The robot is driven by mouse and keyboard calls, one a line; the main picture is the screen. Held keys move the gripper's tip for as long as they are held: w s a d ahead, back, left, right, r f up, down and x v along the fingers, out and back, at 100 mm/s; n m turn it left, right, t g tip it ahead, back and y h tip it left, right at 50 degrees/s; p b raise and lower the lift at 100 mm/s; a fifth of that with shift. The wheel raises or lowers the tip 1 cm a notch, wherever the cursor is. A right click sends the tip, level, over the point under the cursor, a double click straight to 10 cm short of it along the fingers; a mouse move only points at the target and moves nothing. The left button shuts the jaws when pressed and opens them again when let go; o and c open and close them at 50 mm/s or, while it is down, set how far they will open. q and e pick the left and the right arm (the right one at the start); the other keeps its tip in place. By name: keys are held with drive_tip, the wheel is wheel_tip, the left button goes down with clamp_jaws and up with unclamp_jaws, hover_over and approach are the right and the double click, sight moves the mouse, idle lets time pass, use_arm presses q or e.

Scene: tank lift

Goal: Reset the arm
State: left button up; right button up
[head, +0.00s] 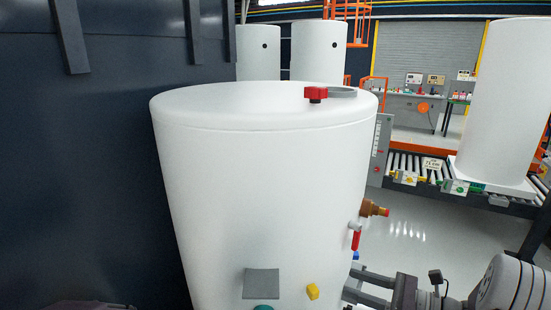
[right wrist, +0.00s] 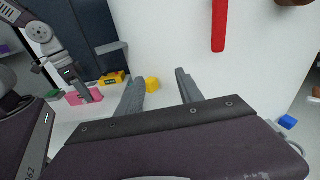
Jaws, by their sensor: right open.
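A large white tank (head: 265,190) stands upright in the middle of the head view. Its top carries a red knob (head: 316,94) and a grey handle (head: 342,92). A brass fitting (head: 373,208), a red lever (head: 356,238), a yellow knob (head: 313,291) and a grey square plate (head: 261,283) are on its side. My right gripper (head: 354,283) is beside the tank's lower right side. In the right wrist view its fingers (right wrist: 158,88) are apart and empty, facing the white wall. My left gripper (right wrist: 80,88) shows at the left there, by a pink block (right wrist: 84,96); its jaws are unclear.
A dark wall (head: 90,150) stands close on the left. Another white tank (head: 498,100) stands on a roller conveyor (head: 420,172) at the right. Two more tanks (head: 318,50) stand behind. Grey floor (head: 415,240) is clear to the right of the near tank.

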drive_tip(key=s+a+f+n+g+h, duration=0.3)
drive_tip(key=s+a+f+n+g, duration=0.35)
drive_tip(key=s+a+g, duration=0.2)
drive_tip(key=s+d+f+n+h, duration=0.1)
drive_tip(key=s+f+n+h, duration=0.1)
drive_tip(key=n+h, duration=0.3)
drive_tip(key=s+d+f+n+h, duration=0.2)
drive_tip(key=f+n+h, duration=0.2)
drive_tip(key=n, duration=0.8)
drive_tip(key=shift+s+d+f+h, duration=0.2)
drive_tip(key=shift+s+f+h, duration=0.15)
drive_tip(key=shift+h, duration=0.75)
drive_tip(key=shift+s, duration=0.1)
